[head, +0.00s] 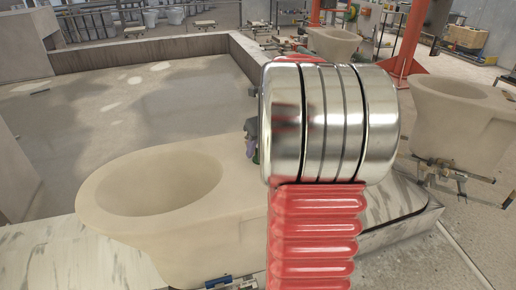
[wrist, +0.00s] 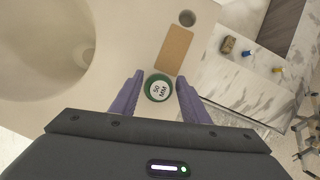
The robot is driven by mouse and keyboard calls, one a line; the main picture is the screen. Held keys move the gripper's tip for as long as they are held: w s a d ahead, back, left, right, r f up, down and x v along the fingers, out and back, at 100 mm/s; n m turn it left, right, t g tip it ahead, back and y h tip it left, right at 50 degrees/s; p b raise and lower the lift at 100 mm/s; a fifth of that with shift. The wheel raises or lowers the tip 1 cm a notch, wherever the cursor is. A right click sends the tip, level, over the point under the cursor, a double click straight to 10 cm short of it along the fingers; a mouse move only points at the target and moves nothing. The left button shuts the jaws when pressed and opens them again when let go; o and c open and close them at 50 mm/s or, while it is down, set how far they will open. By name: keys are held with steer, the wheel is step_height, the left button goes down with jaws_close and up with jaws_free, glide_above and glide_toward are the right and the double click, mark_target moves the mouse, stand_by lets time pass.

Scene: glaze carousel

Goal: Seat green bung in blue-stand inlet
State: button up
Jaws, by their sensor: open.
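The green bung (wrist: 147,91), a round plug with a white "50 MM" label, lies between the two purple fingers of my gripper (wrist: 160,79) in the wrist view. The fingers are apart, with a visible gap at the right finger; contact at the left is unclear. The bung is over or on the beige toilet body (head: 180,228). A round dark hole (wrist: 187,18), perhaps the inlet, lies beyond it in that body. A blue stand part (head: 218,282) shows under the toilet in the head view. My arm hides much of the gripper there.
A brown rectangular patch (wrist: 173,50) lies between bung and hole. A marble-patterned slab (wrist: 222,80) at right carries a brown block (wrist: 228,44) and small blue (wrist: 249,54) and yellow (wrist: 277,70) pieces. Another beige toilet (head: 462,120) stands at right in the head view.

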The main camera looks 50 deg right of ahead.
steer(key=v, duration=1.2)
steer(key=shift+s, duration=0.1)
stand_by(0.6)
steer(key=s+a+n, duration=0.1)
steer(key=a+n, duration=1.8)
steer(key=a, duration=0.3)
steer(key=s+a+f+n, duration=0.3)
steer(key=a+n, duration=0.4)
steer(key=n, duration=0.3)
steer(key=s+a+f+n+t+y, duration=0.1)
steer(key=s+a+f+n, duration=0.2)
steer(key=s+a+n, duration=0.3)
steer(key=a+n, duration=0.1)
steer(key=n, duration=0.2)
steer(key=shift+s+a+f+n, duration=0.25)
steer(key=shift+a+n, duration=0.15)
